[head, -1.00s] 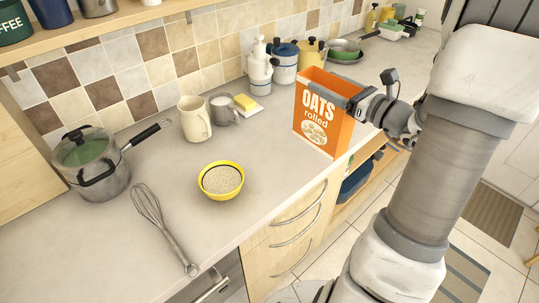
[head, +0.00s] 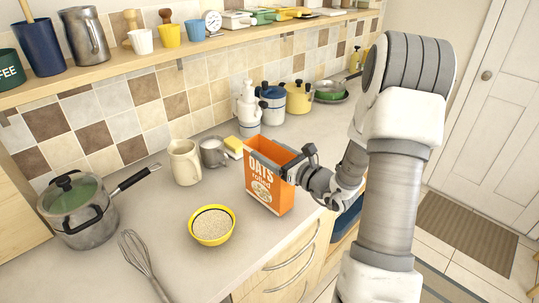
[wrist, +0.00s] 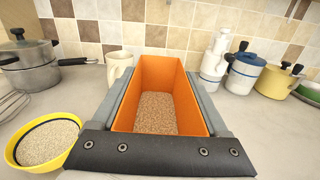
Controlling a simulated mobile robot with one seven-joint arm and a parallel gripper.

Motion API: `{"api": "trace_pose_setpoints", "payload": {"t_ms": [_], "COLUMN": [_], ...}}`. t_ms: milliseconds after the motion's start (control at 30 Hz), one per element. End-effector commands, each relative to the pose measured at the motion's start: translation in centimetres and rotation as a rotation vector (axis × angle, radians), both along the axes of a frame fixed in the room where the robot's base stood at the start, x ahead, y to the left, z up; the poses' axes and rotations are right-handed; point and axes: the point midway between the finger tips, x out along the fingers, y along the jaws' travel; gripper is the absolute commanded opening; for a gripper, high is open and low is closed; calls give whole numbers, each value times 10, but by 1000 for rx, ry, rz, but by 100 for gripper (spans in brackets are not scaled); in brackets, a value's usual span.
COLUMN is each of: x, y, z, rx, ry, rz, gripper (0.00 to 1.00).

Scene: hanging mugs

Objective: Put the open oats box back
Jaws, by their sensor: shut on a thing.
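The orange oats box (head: 266,188) is upright with its top open, at the counter's front edge in the head view. In the wrist view the open box (wrist: 157,72) shows oats inside at the bottom. My gripper (head: 287,166) is shut on the box near its top, with a finger along each side in the wrist view (wrist: 158,115). I cannot tell whether the box's base touches the counter. A yellow bowl (head: 212,226) holding oats stands left of the box and also shows in the wrist view (wrist: 40,158).
White, blue and yellow canisters (head: 272,104) are further back. A pot (head: 78,212) and a whisk (head: 140,262) are at left. A loaded shelf (head: 120,62) runs above.

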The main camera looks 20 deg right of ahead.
Motion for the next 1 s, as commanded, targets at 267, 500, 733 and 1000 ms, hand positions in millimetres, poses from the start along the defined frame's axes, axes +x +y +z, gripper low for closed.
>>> {"api": "trace_pose_setpoints", "payload": {"t_ms": [267, 500, 733, 1000], "x": [0, 0, 0, -2], "y": [0, 0, 0, -1], "z": [-10, -14, -13, -9], "rx": [-1, 0, 0, 0], "ry": [-3, -2, 0, 0], "rz": [0, 0, 0, -1], "gripper": [0, 0, 100, 100]}}
